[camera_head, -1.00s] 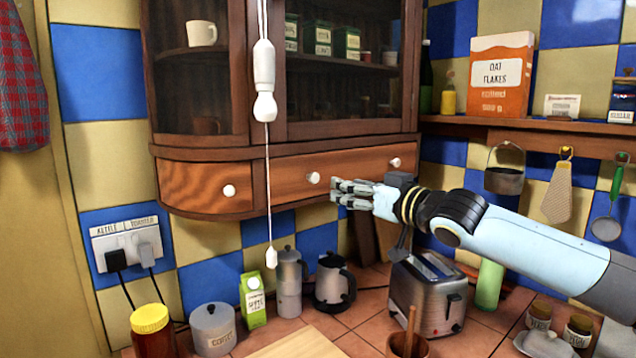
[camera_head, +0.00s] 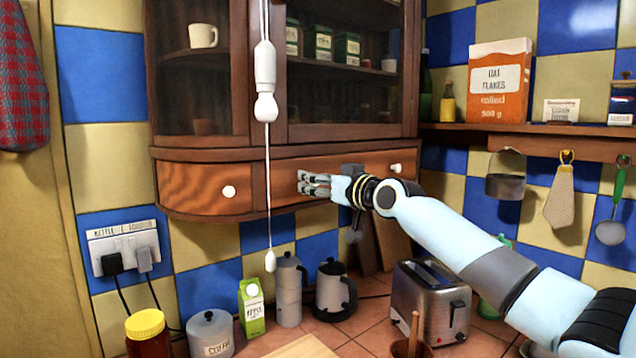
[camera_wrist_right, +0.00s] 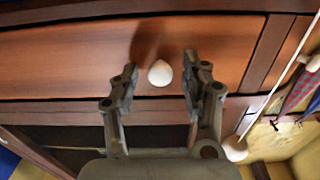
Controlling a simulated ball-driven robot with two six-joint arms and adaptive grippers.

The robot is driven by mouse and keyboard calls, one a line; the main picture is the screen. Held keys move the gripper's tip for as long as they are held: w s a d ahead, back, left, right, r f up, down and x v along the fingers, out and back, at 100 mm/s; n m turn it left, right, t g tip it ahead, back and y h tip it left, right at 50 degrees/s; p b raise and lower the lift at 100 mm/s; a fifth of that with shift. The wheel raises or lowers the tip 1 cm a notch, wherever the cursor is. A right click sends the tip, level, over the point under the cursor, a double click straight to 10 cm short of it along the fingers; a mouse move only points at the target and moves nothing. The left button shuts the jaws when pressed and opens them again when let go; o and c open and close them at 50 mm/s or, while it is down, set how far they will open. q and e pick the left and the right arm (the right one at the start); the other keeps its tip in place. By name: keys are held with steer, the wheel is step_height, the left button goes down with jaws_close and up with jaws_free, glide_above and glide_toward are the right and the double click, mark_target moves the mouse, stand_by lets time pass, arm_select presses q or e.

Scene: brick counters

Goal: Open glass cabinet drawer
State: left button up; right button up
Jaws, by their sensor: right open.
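The glass cabinet (camera_head: 270,130) hangs on the tiled wall, with a row of wooden drawers below its glass doors. The wide drawer (camera_head: 350,165) has a white knob (camera_head: 395,168) at its right; its left knob is hidden behind my right gripper (camera_head: 314,184) in the head view. In the right wrist view, that white knob (camera_wrist_right: 160,73) lies between the two open fingers of my right gripper (camera_wrist_right: 160,85). I see no contact between fingers and knob. The drawer front looks flush with the cabinet. My left gripper is not in view.
A pull cord (camera_head: 267,190) hangs in front of the cabinet, left of my right gripper. A curved left drawer (camera_head: 205,188) has its own knob.

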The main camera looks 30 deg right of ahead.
jaws_close()
stand_by(0.3)
